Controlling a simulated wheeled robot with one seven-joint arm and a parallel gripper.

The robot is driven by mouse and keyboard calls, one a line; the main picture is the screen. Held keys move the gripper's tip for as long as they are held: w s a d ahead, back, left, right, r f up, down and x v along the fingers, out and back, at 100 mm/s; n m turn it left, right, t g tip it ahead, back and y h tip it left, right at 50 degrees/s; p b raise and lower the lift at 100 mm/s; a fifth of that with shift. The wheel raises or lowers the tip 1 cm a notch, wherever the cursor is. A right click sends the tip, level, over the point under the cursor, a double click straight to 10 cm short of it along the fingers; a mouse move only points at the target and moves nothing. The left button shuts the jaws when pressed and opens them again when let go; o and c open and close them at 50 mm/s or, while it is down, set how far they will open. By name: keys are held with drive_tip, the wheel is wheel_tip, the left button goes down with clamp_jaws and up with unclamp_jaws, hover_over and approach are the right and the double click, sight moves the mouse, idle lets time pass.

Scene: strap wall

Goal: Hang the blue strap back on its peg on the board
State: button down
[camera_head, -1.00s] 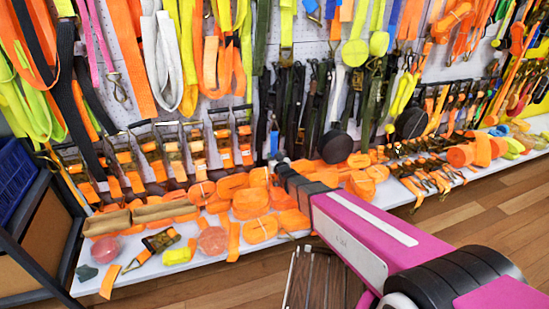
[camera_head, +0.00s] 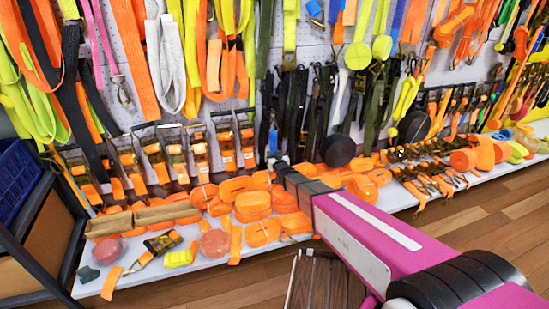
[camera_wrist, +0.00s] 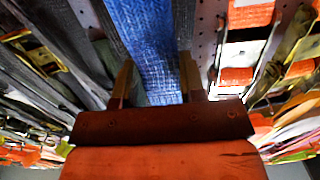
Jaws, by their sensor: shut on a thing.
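The blue strap (camera_wrist: 150,35) fills the middle of the wrist view as a wide woven band running up from between my gripper's fingers. My gripper (camera_wrist: 156,85) is shut on it, with one finger at each side of the band. In the head view my gripper (camera_head: 277,163) reaches to the lower part of the board (camera_head: 232,105), just above the shelf goods. A small blue patch (camera_head: 273,138) shows just above it there; I cannot tell if it is the same strap. The peg for the strap cannot be made out.
Dark straps (camera_head: 318,100) hang close to the right of my gripper, and ratchet straps (camera_head: 198,150) hang to its left. Orange rolls (camera_head: 252,203) crowd the white shelf (camera_head: 240,262) below. A blue crate (camera_head: 15,175) stands at the far left.

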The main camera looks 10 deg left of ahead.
drive_tip(key=shift+x, duration=2.05)
drive_tip(key=shift+w+a+f, duration=0.25)
drive_tip(key=shift+w+f, duration=0.2)
drive_tip(key=shift+f, duration=0.25)
drive_tip(key=c, duration=0.6)
unclamp_jaws()
